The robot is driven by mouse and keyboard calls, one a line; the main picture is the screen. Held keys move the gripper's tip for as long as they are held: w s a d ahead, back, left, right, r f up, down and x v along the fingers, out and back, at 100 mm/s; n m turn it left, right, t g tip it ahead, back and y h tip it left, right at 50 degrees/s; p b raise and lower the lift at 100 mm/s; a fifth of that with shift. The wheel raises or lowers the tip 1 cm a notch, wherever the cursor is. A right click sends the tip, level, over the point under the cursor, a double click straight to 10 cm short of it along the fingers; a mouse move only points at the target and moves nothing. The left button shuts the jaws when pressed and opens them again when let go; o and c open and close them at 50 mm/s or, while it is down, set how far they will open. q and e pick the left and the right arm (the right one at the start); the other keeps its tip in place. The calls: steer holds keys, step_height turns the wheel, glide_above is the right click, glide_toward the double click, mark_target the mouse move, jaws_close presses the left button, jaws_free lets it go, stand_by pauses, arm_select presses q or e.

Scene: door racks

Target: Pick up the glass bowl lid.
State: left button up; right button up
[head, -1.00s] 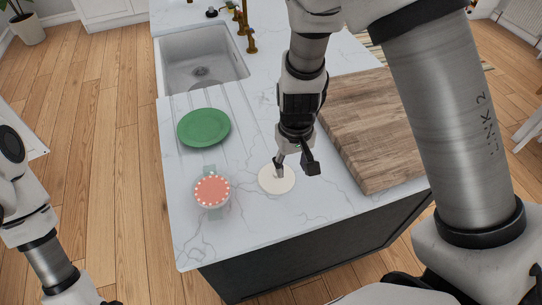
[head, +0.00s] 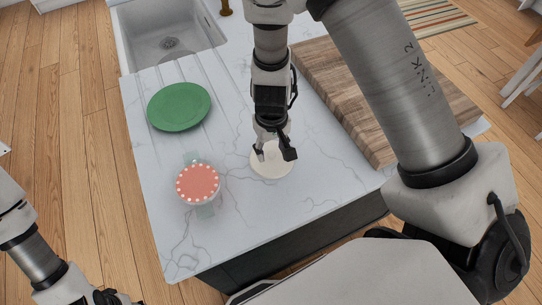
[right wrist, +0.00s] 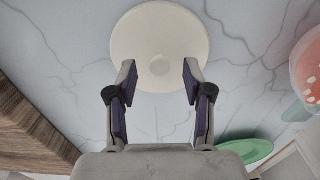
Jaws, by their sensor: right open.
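The lid (head: 270,164) is a flat, round, cream disc lying on the marble counter. It also shows in the right wrist view (right wrist: 160,35), with a small round mark or knob at its middle. My right gripper (head: 274,153) is open and empty above the lid, pointing down. In the right wrist view its fingertips (right wrist: 159,78) are apart, over the near part of the disc; I cannot tell how high they are. A bowl (head: 198,185) with a red, white-dotted top and pale green handles stands left of the lid.
A green plate (head: 179,107) lies behind the bowl. A thick wooden board (head: 345,90) lies on the right of the counter, and a sink (head: 165,35) is at the back left. The counter in front of the lid is clear.

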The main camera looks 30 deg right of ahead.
steer(key=shift+s+f, duration=0.2)
steer(key=shift+f, duration=0.5)
steer(key=shift+w, duration=0.15)
steer(key=shift+c, duration=1.1)
steer(key=c, duration=0.7)
steer(key=shift+r, duration=0.1)
